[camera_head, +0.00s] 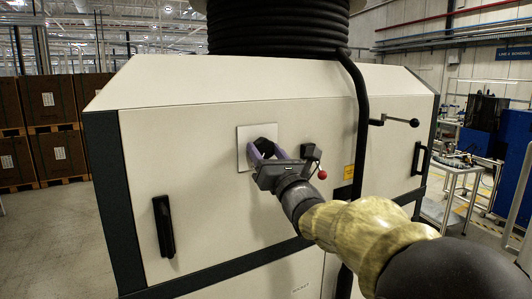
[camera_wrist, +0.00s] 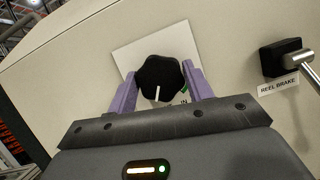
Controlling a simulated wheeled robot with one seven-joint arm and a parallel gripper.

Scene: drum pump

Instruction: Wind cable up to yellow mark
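The black cable is wound on a reel (camera_head: 280,25) on top of the white cabinet. A length of cable (camera_head: 361,110) hangs down the cabinet front. I see no yellow mark on the visible cable. A black lobed knob (camera_wrist: 160,78) with a white pointer line sits on a pale square plate (camera_wrist: 128,57), with a green mark and "IN" at its lower right. My gripper (camera_wrist: 161,84) has its purple fingers on both sides of the knob, with no clear gap. In the head view, my gripper (camera_head: 266,150) partly hides the knob and plate.
Right of the knob is the reel brake (camera_wrist: 283,58), labelled "REEL BRAKE"; its lever has a red ball (camera_head: 322,174). A black crank (camera_head: 400,121) sticks out right of the hanging cable. Boxes (camera_head: 55,110) stand left.

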